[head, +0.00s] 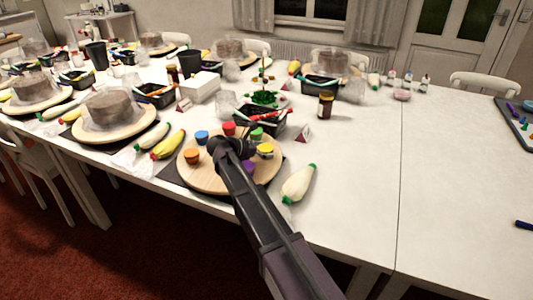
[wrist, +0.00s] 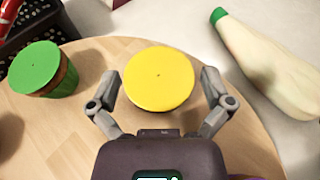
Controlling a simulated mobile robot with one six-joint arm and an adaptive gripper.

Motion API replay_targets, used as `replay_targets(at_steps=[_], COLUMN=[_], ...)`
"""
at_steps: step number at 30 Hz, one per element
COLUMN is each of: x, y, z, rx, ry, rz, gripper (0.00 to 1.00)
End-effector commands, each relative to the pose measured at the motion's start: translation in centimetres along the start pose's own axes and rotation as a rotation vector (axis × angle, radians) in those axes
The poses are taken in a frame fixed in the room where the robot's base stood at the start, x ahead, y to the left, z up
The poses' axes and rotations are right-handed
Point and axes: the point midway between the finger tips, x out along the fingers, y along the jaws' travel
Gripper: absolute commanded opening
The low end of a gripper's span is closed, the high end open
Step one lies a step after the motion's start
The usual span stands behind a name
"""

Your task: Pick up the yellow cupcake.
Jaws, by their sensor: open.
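The yellow cupcake (wrist: 158,79) sits on the round wooden turntable (wrist: 105,58). In the wrist view its yellow top lies between the two open fingers of my gripper (wrist: 160,90), with a gap on each side. In the head view the yellow cupcake (head: 265,149) is near the right side of the turntable (head: 206,181), just right of my arm. My gripper (head: 243,148) is partly hidden behind my own arm there. A green cupcake (wrist: 37,68) stands left of my left finger; it also shows in the head view (head: 256,133).
Orange (head: 191,156), blue (head: 202,137), red (head: 229,128) and purple (head: 249,167) cupcakes share the turntable. A black basket (head: 268,123) stands behind.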

Motion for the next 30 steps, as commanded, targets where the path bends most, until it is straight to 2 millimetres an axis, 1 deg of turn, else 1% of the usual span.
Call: replay_targets(at_steps=[8, 11, 12, 14, 15, 16, 30], x=[-0.05, -0.06, -0.06, -0.07, -0.07, -0.07, -0.25], y=[0.01, 0.02, 0.02, 0.02, 0.02, 0.02, 0.02], z=[-0.02, -0.02, -0.03, -0.03, -0.04, -0.04, 0.27], rx=[0.0, 0.0, 0.0, 0.0, 0.0, 0.0, 0.0], ry=[0.0, 0.0, 0.0, 0.0, 0.0, 0.0, 0.001], rz=[0.0, 0.001, 0.001, 0.001, 0.001, 0.001, 0.001], gripper=[1.0, 0.73, 0.61, 0.44, 0.32, 0.3, 0.29])
